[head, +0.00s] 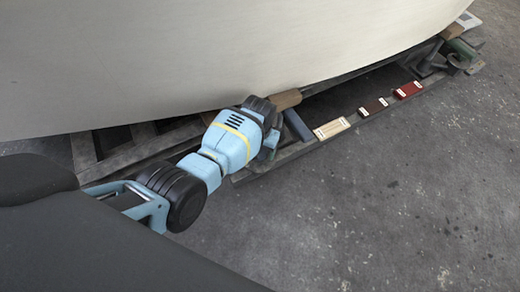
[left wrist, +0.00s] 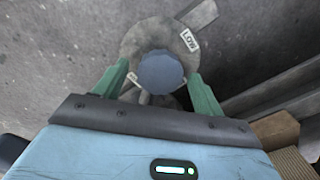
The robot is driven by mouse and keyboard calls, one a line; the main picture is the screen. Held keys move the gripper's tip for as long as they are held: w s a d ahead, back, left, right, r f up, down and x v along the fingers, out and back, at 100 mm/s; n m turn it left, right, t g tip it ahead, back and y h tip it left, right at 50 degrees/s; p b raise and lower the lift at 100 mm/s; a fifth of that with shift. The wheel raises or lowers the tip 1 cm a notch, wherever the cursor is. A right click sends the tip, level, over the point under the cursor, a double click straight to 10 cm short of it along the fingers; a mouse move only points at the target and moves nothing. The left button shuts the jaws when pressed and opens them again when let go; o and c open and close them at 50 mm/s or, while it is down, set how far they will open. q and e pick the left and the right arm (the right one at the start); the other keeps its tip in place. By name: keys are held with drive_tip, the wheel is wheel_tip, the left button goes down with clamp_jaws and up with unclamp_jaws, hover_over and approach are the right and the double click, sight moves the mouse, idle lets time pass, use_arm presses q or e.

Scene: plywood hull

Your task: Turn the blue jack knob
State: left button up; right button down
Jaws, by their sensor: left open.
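The blue jack knob (left wrist: 161,73) shows as a round grey-blue disc in the left wrist view. It sits over a round grey-brown plate (left wrist: 140,38) with a white LOW label (left wrist: 189,39). My left gripper (left wrist: 159,82) is open, with one green finger on each side of the knob. Small gaps show between the fingers and the knob in this view; how deep the fingers reach around it I cannot tell. In the head view my left arm reaches from the left to the hull's underside, and its fingers and the knob are hidden. My right gripper is out of view.
The pale hull (head: 230,50) overhangs the work area. A dark cradle rail (head: 345,124) along its lower edge carries a cream block (head: 331,129), a dark brown block (head: 373,107) and a red block (head: 408,90). A green jack-like part (head: 464,54) stands far right. The concrete floor (head: 400,200) is open.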

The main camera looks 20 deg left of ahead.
use_arm(q)
drive_tip(key=shift+c, duration=0.2)
drive_tip(key=c, duration=0.9)
